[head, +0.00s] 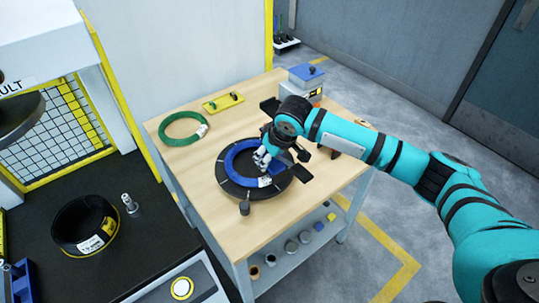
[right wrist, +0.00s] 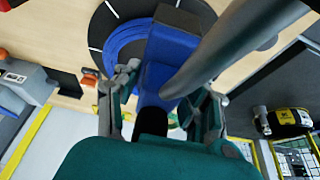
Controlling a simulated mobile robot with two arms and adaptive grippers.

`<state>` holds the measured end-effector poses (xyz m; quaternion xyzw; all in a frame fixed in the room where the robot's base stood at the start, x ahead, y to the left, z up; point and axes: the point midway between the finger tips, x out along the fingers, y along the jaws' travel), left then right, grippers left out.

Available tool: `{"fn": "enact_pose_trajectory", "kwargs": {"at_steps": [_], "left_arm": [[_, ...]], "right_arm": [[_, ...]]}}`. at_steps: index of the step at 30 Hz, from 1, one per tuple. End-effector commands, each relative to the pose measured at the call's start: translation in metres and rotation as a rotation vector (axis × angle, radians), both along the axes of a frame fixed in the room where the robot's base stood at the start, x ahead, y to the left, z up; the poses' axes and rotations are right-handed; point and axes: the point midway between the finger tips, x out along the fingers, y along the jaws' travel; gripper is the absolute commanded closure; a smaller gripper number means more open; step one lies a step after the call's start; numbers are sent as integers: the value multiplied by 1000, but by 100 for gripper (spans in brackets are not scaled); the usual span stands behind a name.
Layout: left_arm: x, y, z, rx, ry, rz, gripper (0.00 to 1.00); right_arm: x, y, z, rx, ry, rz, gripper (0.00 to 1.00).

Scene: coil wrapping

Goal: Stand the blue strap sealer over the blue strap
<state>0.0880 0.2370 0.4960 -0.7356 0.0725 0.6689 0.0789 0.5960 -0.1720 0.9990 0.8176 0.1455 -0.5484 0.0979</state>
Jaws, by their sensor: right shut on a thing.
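A blue coil (head: 230,161) with a white label lies flat on a round black turntable (head: 229,186) on the wooden table. It also shows at the top of the right wrist view (right wrist: 122,43). My right gripper (head: 262,158) is over the coil's right side in the head view. In the right wrist view, its fingers (right wrist: 160,88) are shut on the blue strap sealer (right wrist: 160,75), which extends toward the coil. The arm and gripper mostly hide the sealer in the head view. I cannot tell the blue strap apart from the coil, or whether the sealer touches it. My left gripper is not in view.
A green coil (head: 183,127) and a yellow tray (head: 223,102) lie at the table's back left. A blue-topped box (head: 306,75) stands at the back corner. A black coil (head: 85,223) lies on the dark bench at left. The table's front right is clear.

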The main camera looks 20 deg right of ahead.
Motion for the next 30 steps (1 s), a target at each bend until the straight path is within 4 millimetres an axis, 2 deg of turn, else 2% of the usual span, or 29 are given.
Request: {"fn": "enact_pose_trajectory", "kwargs": {"at_steps": [5, 26, 27, 30], "left_arm": [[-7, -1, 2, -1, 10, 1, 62], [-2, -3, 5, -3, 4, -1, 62], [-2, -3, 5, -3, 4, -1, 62], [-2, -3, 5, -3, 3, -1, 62]], "right_arm": [[1, 1, -4, 2, -7, 1, 100], [1, 1, -16, 3, -6, 1, 100], [0, 0, -18, 2, -3, 1, 55], [0, 0, -18, 2, -3, 1, 42]]}}
